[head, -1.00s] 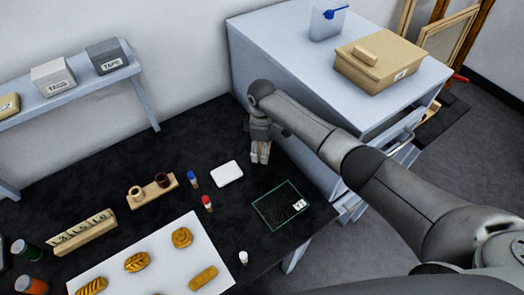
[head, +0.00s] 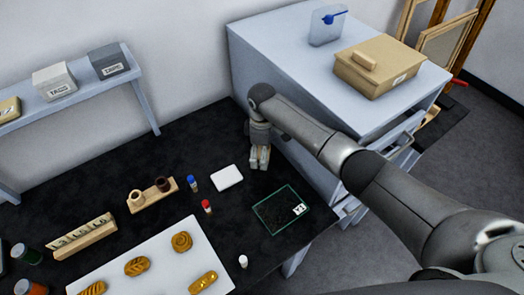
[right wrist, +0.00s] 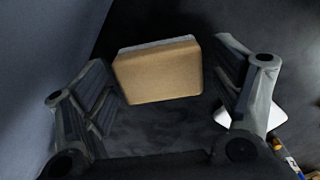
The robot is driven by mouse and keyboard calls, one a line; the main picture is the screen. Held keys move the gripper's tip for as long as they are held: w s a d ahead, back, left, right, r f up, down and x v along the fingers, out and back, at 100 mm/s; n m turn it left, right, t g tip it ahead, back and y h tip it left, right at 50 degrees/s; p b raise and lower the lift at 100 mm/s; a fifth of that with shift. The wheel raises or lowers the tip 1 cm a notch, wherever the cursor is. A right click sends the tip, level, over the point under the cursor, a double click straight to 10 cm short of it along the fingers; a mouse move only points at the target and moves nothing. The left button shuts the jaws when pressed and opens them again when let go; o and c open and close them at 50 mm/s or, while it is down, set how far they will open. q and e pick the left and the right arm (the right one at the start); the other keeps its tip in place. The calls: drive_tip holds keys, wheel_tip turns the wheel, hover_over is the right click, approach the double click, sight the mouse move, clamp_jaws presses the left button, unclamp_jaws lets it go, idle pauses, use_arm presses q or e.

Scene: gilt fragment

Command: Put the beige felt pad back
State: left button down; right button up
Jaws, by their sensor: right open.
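A beige block with a grey layer along its far edge, apparently the felt pad (right wrist: 158,75), lies between and beyond my right gripper's fingers in the right wrist view. My right gripper (right wrist: 167,95) is open, with a gap on both sides of the pad. In the head view my right gripper (head: 259,160) points down at the back of the black table, beside the grey-blue cabinet. The pad is mostly hidden by the fingers there. My left gripper is not in view.
A white slab (head: 227,177) lies just right of the pad in the wrist view. The cabinet (head: 285,110) stands close behind.

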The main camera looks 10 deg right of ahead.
wheel_tip(320, 180, up, 12)
drive_tip(key=p, duration=1)
